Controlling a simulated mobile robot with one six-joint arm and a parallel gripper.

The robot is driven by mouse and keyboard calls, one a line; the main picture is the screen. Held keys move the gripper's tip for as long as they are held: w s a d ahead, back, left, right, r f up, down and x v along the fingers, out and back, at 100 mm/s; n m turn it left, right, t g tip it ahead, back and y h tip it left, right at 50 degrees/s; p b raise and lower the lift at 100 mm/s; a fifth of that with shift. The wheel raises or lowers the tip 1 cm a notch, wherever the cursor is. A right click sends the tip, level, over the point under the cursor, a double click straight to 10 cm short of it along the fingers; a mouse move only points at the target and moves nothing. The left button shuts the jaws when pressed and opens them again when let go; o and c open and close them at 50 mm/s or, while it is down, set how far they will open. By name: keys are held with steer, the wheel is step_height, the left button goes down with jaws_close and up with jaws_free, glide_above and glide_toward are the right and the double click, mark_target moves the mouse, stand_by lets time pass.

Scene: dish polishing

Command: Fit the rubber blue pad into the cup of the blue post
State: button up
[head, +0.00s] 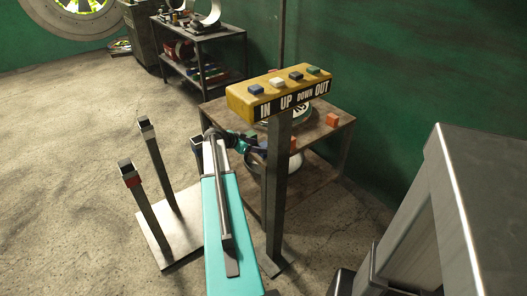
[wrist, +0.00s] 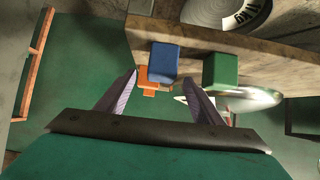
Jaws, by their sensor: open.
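The blue pad (wrist: 164,62) is a small block on the wooden table, seen in the wrist view just beyond my fingertips and roughly between them. My gripper (wrist: 160,78) is open and empty, its two dark fingers spread, apart from the pad as far as I can tell. In the head view my gripper (head: 254,149) is at the table's near left side, partly behind the button stand's column. A post with a dark, bluish cup (head: 196,143) stands just left of my arm. My arm hides most of this post, and its colour band cannot be made out.
A green block (wrist: 221,70) sits right of the blue pad, and orange blocks (head: 332,120) lie on the table (head: 325,140). A yellow button box (head: 280,92) stands before it. A red-banded post (head: 131,174) and another post (head: 146,125) share a base plate (head: 158,240).

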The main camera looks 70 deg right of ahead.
mark_target(262, 146)
steer(key=shift+d, duration=0.1)
steer(key=x, duration=0.4)
steer(key=shift+w+d+r, duration=0.1)
steer(key=shift+d, duration=0.1)
steer(key=shift+s+d+f+p, duration=0.25)
steer(key=shift+d+f+p, duration=0.05)
steer(key=c, duration=1.2)
